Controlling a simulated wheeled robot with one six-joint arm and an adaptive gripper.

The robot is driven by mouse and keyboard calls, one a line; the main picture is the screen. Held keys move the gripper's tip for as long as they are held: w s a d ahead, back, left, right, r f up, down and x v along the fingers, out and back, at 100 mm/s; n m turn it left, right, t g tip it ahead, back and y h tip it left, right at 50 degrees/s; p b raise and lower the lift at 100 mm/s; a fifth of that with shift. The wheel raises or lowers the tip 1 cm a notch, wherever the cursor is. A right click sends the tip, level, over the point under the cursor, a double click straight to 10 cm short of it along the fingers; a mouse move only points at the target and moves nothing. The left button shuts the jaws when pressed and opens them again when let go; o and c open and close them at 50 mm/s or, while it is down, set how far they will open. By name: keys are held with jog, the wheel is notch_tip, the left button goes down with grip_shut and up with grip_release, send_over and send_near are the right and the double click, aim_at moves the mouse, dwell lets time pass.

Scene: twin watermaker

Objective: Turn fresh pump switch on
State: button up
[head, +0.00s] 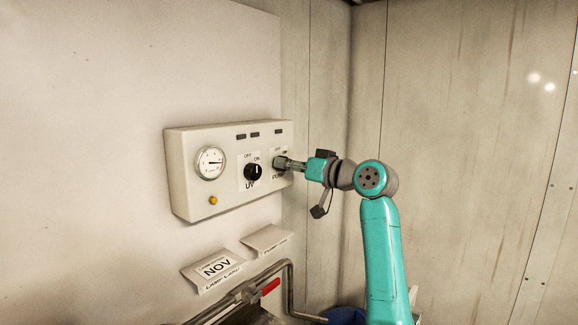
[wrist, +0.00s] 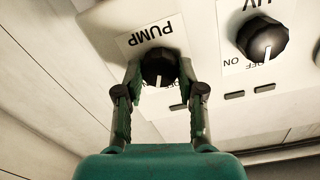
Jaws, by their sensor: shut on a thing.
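The fresh pump switch is a black rotary knob (wrist: 158,64) below the PUMP label, which appears upside down in the wrist view. My gripper (wrist: 160,72) is shut on this knob, one finger on each side. The knob's white mark points down in the wrist view, towards my gripper's palm. The OFF and ON marks beside it are partly hidden by the knob and fingers.
A black UV knob (head: 253,172) sits left of the pump switch, with a round gauge (head: 210,163) and a yellow button (head: 213,200) further left. Signs (head: 217,268) and a metal pipe with a red handle (head: 271,286) are below. The wall at right is clear.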

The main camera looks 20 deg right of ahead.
jog(key=m, duration=0.6)
jog(key=shift+d+m, duration=0.1)
jog(key=shift+m, duration=0.3)
dwell(0.3)
jog(key=o, duration=1.1)
jog(key=shift+o, duration=0.2)
jog(key=v, duration=1.2)
jog(key=shift+d, duration=0.2)
